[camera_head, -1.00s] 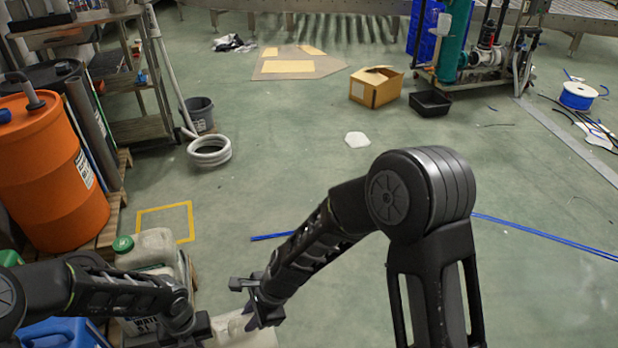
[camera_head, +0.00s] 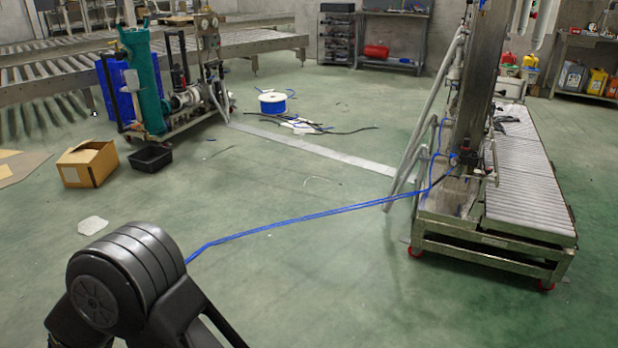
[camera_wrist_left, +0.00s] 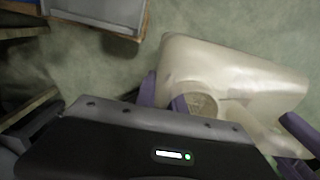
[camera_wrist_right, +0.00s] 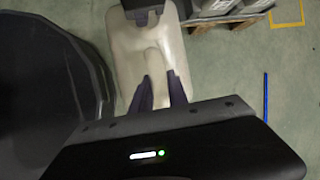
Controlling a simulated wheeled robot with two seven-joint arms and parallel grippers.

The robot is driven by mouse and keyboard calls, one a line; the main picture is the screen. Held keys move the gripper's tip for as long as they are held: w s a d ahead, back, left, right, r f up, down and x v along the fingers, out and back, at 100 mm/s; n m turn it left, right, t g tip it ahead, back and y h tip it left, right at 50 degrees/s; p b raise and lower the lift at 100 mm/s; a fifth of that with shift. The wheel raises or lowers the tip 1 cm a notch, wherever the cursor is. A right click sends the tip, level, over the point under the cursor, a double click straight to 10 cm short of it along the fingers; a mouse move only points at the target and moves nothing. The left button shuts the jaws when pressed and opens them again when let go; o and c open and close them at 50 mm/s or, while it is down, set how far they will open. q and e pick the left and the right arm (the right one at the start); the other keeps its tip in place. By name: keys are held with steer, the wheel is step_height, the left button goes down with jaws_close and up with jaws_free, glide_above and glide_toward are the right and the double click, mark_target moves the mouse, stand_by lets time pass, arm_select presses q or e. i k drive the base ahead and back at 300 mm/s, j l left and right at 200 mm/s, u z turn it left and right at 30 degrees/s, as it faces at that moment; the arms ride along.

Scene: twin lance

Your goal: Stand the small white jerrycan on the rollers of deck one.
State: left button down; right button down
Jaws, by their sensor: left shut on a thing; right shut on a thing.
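A small off-white jerrycan (camera_wrist_right: 120,50) is held between both my grippers, in the right wrist view. My right gripper (camera_wrist_right: 162,92) is shut on its handle part, and the fingers of my left gripper show at its far end. The jerrycan (camera_wrist_left: 240,75) lies tilted across the left wrist view. Neither gripper nor the jerrycan shows in the head view. A steel frame with a roller deck (camera_head: 530,180) stands at the right of the head view; I see no deck number.
The middle floor is mostly clear.

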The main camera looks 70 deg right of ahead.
mark_target(524, 211)
steer(key=z, duration=3.05)
steer(key=i+l, duration=0.7)
steer(key=i, duration=0.15)
steer(key=i+l, duration=0.7)
steer(key=i, duration=0.15)
steer(key=i+l, duration=0.7)
steer(key=i, duration=0.15)
